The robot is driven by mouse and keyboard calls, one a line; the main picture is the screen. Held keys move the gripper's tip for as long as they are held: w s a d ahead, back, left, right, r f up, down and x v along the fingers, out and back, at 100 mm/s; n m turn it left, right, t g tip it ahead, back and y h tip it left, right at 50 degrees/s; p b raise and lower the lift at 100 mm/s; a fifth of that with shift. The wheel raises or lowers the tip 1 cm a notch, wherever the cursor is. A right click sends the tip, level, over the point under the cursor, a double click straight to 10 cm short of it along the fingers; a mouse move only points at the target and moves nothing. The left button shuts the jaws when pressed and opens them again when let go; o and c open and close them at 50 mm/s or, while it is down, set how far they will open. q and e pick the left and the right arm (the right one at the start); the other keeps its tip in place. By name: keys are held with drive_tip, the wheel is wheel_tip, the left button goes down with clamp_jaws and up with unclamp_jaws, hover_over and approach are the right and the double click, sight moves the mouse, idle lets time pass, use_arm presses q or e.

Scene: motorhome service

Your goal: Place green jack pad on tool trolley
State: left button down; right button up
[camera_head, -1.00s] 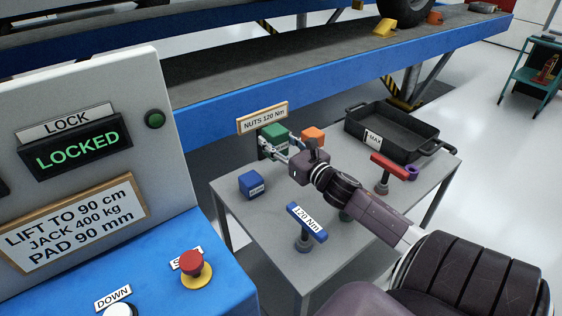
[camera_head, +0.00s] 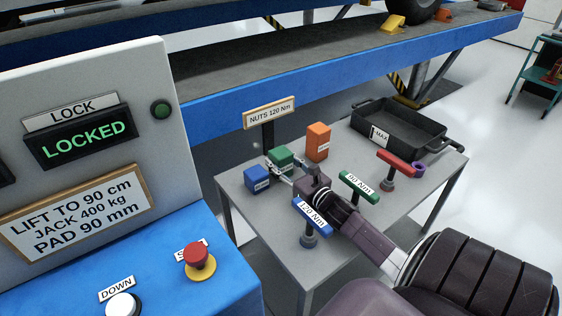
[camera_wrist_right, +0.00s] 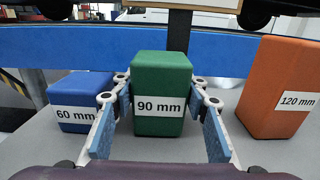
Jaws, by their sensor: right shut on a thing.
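The green jack pad (camera_head: 281,157), labelled 90 mm, stands upright near the back left of a grey table (camera_head: 285,235). In the right wrist view the pad (camera_wrist_right: 162,95) sits between the two fingers of my right gripper (camera_wrist_right: 163,115). My right gripper (camera_head: 285,172) is shut on the pad. Its base looks at or close to the table top; I cannot tell whether it touches. A teal trolley (camera_head: 538,72) with shelves stands far right, cut by the picture edge. My left gripper is not in view.
A blue 60 mm pad (camera_head: 257,178) stands left of the green pad, an orange 120 mm pad (camera_head: 317,142) right. Blue (camera_head: 312,215), green (camera_head: 358,187) and red (camera_head: 397,163) T-handled tools, a black tray (camera_head: 400,130) and a sign (camera_head: 269,112) share the table.

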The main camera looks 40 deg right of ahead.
drive_tip(key=o, duration=1.1)
drive_tip(key=shift+f, duration=0.1)
drive_tip(key=s, duration=0.4)
drive_tip(key=s+a, duration=0.1)
drive_tip(key=s, duration=0.7)
drive_tip(key=shift+a+b, duration=0.15)
drive_tip(key=shift+b, duration=0.2)
